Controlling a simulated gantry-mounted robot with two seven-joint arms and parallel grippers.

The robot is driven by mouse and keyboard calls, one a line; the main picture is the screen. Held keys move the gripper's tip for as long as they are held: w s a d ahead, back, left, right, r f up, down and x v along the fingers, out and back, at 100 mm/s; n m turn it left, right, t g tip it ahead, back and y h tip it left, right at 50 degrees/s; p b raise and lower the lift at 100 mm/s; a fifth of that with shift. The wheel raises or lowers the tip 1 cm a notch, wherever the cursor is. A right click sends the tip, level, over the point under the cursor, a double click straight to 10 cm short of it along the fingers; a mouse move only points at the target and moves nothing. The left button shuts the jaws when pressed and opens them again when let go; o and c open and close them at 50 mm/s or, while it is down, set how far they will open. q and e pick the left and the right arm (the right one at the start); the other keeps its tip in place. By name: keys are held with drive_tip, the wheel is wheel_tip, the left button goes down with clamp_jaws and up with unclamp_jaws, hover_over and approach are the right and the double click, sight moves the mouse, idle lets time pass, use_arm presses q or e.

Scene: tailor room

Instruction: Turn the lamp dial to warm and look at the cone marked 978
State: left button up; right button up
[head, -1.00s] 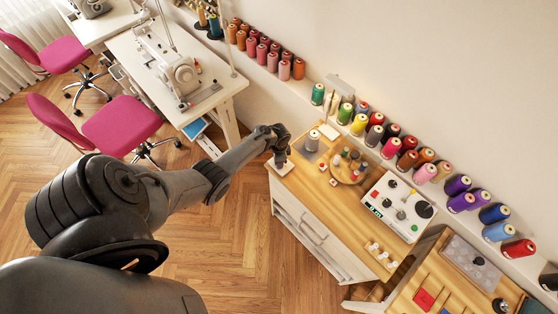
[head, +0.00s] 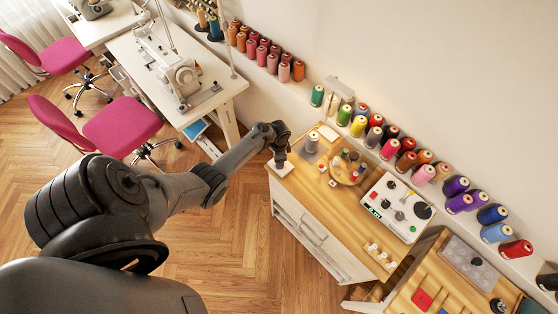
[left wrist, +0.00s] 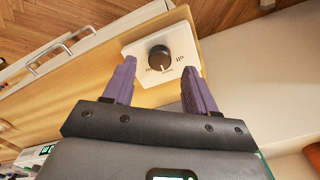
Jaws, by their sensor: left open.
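The lamp dial is a black knob (left wrist: 160,57) on a white plate (left wrist: 150,45); "off" is printed to its right, and the other labels are too small to read. My left gripper (left wrist: 161,65) is open, its purple fingers either side of the knob in the picture; contact cannot be told. In the head view my left gripper (head: 280,160) points down at the table's left corner, over the white dial box (head: 281,170). A lamp (head: 339,88) stands at the wall. My right gripper is not in view.
On the wooden table (head: 310,205) are a round tray (head: 361,175) of small spools and a white control box (head: 396,208). Several coloured cones line the wall ledge (head: 435,195). A sewing table (head: 215,97) stands left. Floor before the cabinet is clear.

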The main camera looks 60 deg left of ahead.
use_arm(q)
wheel_tip(320, 180, up, 8)
drive_tip(key=p, duration=0.1)
drive_tip(key=shift+p, duration=0.35)
drive_tip(key=shift+f, duration=0.15)
drive_tip(key=s+d+f+m+g+y+p, duration=0.15)
drive_tip(key=s+d, duration=0.25)
drive_tip(key=s, duration=0.4)
drive_tip(key=s+d+f+m+g+p, duration=0.15)
drive_tip(key=s+d, duration=0.25)
drive_tip(key=s, duration=0.4)
drive_tip(key=s+d+r+n+t+p, duration=0.15)
drive_tip(key=d+r+t, duration=0.25)
drive_tip(key=d+r, duration=0.95)
drive_tip(key=d+r+n+t+h, duration=0.1)
drive_tip(key=d+r, duration=0.2)
drive_tip(key=r, duration=0.3)
drive_tip(key=w+d+r+n+t, duration=0.1)
drive_tip(key=d+r+n, duration=0.1)
drive_tip(key=d+r, duration=0.2)
wheel_tip(320, 180, up, 3)
drive_tip(key=shift+w+f+t+h+p, duration=0.2)
drive_tip(key=shift+w+t+h+p, duration=0.1)
drive_tip(key=shift+h+p, duration=0.05)
drive_tip(key=shift+n, duration=0.25)
